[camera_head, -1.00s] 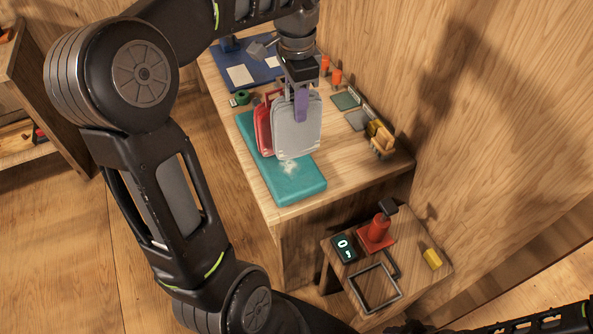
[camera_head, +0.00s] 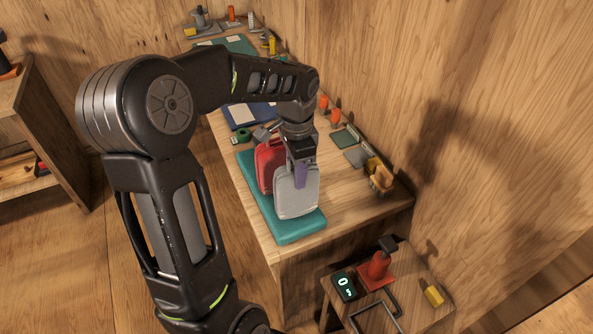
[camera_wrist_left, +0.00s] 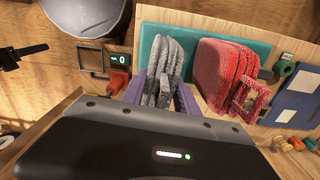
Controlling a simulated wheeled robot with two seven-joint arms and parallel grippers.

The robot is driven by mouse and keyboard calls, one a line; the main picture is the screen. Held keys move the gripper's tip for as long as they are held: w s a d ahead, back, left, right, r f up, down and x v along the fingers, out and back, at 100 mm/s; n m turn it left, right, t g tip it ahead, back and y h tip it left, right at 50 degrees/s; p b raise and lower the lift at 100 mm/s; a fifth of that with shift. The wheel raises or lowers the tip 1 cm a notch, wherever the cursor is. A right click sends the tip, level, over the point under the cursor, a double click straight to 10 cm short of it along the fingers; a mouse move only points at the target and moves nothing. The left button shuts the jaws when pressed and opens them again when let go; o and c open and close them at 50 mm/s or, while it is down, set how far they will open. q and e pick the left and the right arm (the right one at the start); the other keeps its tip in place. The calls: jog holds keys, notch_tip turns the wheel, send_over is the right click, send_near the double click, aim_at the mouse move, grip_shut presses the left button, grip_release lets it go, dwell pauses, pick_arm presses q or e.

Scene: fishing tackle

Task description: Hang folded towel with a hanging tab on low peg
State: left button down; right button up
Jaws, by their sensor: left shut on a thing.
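My left gripper (camera_head: 302,174) has purple fingers and is shut on a folded grey towel (camera_head: 297,194). The towel hangs upright below the fingers over the near part of a teal mat (camera_head: 291,233). I cannot tell whether its lower edge touches the mat. In the left wrist view the grey towel (camera_wrist_left: 166,68) sits between the purple fingers (camera_wrist_left: 162,95). A folded red towel (camera_head: 268,166) stands upright just behind it; it also shows in the left wrist view (camera_wrist_left: 219,72). I cannot make out a hanging tab or a low peg for certain. My right gripper is out of view.
The wooden bench (camera_head: 345,200) runs along the right wall. Orange pieces (camera_head: 336,116), dark pads (camera_head: 344,139) and a yellow-tan item (camera_head: 379,175) line its wall side. A lower stand at the front holds a red device (camera_head: 375,268) and a display (camera_head: 343,286).

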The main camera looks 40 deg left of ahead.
pick_arm(q)
jog(key=shift+f, duration=0.35)
jog(key=shift+f, duration=0.25)
jog(key=c, duration=0.9)
grip_release()
notch_tip(320, 180, up, 7)
jog(key=shift+w+a+f+b, duration=0.1)
jog(key=shift+a+b, duration=0.05)
jog(key=shift+b, duration=0.75)
jog(key=shift+r, duration=0.6)
